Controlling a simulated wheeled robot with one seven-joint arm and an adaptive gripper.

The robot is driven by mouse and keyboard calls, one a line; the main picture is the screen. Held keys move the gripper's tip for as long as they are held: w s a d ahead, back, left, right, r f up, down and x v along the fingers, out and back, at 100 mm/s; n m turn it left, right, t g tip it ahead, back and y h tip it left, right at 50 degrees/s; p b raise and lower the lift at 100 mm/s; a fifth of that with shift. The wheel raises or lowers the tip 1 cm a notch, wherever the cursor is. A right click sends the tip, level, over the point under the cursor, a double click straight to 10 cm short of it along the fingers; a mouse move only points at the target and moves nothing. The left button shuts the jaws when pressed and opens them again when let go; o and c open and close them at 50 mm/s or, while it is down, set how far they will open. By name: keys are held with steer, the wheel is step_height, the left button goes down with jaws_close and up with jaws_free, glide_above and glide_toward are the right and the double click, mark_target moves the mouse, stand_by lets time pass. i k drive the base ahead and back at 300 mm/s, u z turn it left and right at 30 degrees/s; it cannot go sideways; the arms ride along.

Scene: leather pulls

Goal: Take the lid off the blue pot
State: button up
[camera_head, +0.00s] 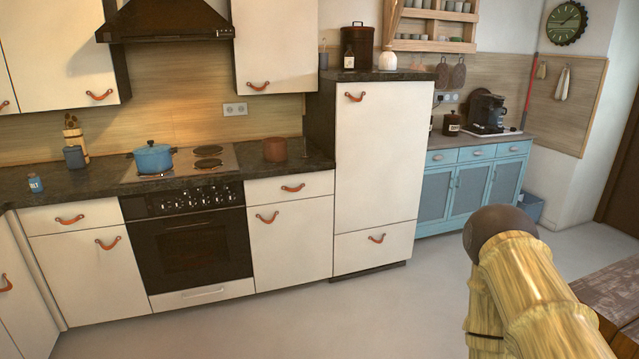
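The blue pot (153,160) stands on the left front part of the dark cooktop, across the room on the left. Its blue lid (151,147) with a small knob sits on top of it. My gripper is not visible in this view. A thick wood-textured shape with a dark rounded cap fills the lower right foreground; I cannot tell whether it is part of my arm.
A black oven (193,246) is below the cooktop (190,162). A brown pot (275,150) stands on the counter to the right. A range hood (163,22) hangs above. The grey floor (330,315) before the cabinets is clear. A dark-topped table (622,298) is at lower right.

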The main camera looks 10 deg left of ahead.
mark_target(153, 149)
steer(key=u, duration=0.05)
steer(key=i, duration=1.8)
steer(key=u, duration=0.5)
